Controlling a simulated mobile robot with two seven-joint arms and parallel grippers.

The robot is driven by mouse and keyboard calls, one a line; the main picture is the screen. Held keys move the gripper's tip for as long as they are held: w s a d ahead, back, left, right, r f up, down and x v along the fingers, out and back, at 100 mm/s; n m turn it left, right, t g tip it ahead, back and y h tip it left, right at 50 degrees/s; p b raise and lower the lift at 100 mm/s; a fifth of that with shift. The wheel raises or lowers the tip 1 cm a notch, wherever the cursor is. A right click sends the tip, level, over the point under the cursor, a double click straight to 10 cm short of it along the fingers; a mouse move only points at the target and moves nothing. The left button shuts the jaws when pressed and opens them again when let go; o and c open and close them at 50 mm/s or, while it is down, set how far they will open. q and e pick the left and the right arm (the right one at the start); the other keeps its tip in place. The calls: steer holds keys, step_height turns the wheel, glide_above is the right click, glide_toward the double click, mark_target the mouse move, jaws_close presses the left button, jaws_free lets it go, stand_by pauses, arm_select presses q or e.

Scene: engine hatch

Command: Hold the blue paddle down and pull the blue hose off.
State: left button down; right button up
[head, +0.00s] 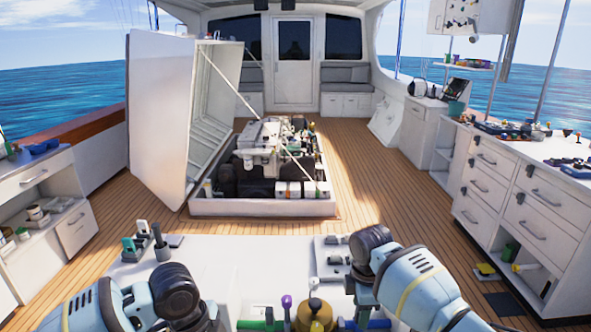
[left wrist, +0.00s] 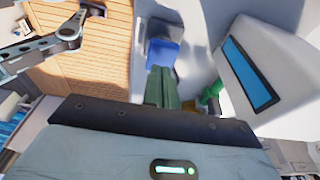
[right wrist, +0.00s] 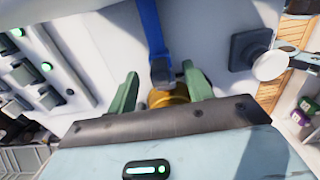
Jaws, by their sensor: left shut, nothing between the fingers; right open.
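In the right wrist view, the blue hose (right wrist: 150,30) runs down to a dark end piece just above a brass fitting (right wrist: 168,97). My right gripper (right wrist: 160,72) is open, with one green finger on each side of the hose's lower end. Whether either finger touches it I cannot tell. In the left wrist view, my left gripper (left wrist: 160,70) is shut and empty. Its fingertips are right at a blue block that looks like the blue paddle (left wrist: 163,54); contact is not clear. In the head view, both gripper tips are hard to make out.
In the right wrist view, a round pale knob (right wrist: 270,66) stands to the right and a switch panel (right wrist: 40,85) to the left. In the head view, a brass dome (head: 314,312) and a purple-topped post (head: 287,302) stand at the near edge. An open engine hatch (head: 160,110) lies beyond.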

jaws_close()
arm_select(q)
steer(key=shift+f, duration=0.15)
steer(key=shift+f, duration=0.35)
steer(key=shift+f, duration=0.95)
steer(key=shift+a, duration=0.1)
arm_select(e)
steer(key=shift+d, duration=1.9)
stand_by(0.6)
steer(key=shift+o, duration=0.4)
jaws_free()
steer(key=shift+a, duration=0.1)
